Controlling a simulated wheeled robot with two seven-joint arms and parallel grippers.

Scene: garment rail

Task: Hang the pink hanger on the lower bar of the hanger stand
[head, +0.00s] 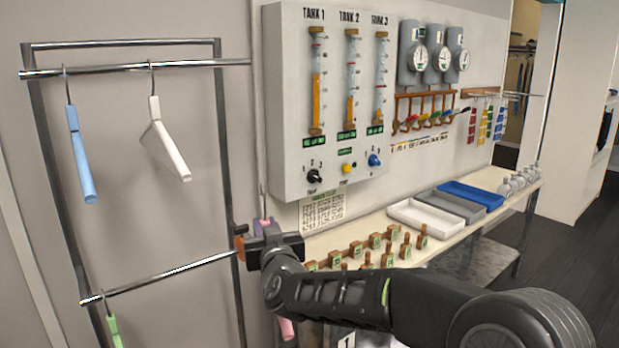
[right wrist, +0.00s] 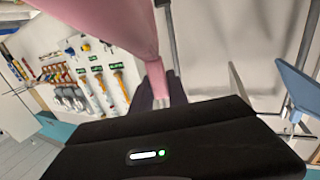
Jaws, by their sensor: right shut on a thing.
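The pink hanger (head: 287,328) is held by my right gripper (head: 262,238), just right of the stand's right post. Its hook rises above the gripper, and its lower end shows below my arm; the middle is hidden. In the right wrist view the pink hanger (right wrist: 115,22) spans the top and its neck runs down to the jaws (right wrist: 160,98), which are shut on it. The hanger stand's lower bar (head: 170,273) slopes up to the right, and its right end is close to the gripper. My left gripper is not in view.
A green hanger (head: 114,331) hangs at the lower bar's left end; the rest of that bar is bare. A blue hanger (head: 80,155) and a white hanger (head: 165,142) hang from the upper bar (head: 130,68). A panel (head: 285,100) and a bench with trays (head: 425,214) stand right.

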